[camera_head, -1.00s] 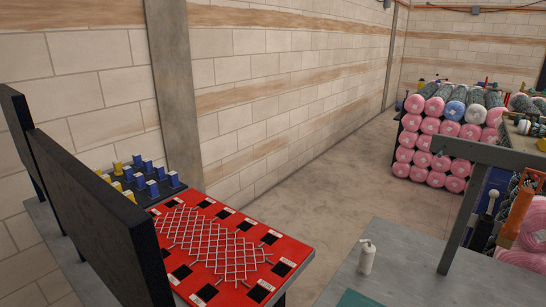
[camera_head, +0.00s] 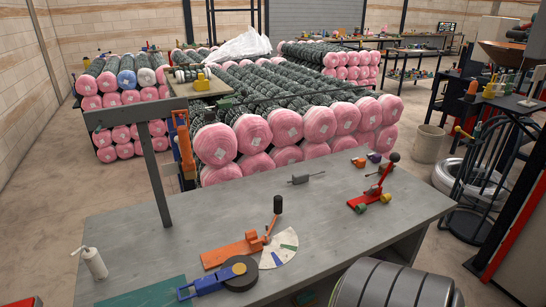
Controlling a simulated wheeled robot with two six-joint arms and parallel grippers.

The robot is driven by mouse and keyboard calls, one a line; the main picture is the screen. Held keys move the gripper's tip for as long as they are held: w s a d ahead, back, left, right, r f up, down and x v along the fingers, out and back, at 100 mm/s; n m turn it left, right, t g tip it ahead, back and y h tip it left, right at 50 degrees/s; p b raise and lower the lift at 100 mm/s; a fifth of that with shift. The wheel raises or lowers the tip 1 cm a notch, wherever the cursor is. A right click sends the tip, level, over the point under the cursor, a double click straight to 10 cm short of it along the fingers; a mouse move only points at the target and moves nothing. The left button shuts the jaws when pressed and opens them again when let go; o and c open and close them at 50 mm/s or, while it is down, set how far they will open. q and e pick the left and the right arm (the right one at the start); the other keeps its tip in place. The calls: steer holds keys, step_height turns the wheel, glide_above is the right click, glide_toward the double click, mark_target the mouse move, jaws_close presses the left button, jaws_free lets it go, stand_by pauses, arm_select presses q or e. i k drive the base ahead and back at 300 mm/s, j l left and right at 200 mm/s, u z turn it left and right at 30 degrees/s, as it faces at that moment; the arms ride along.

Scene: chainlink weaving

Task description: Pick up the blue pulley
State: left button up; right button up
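Neither of my grippers is in view. On the grey workbench (camera_head: 330,218) lies a tool with a blue arm (camera_head: 203,285) and a round black wheel (camera_head: 241,273), near the front edge. I cannot tell whether this is the blue pulley. A small purple-blue piece (camera_head: 374,157) sits at the bench's back right, too small to make out.
An orange bender (camera_head: 232,252) and a red lever press (camera_head: 377,189) stand on the bench. A white bottle (camera_head: 94,263) and a grey post (camera_head: 157,170) are at left. A ribbed grey drum (camera_head: 390,288) is at the front. Pink-ended mesh rolls (camera_head: 215,145) are stacked behind.

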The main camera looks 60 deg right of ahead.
mark_target(224, 278)
steer(key=z, duration=1.4)
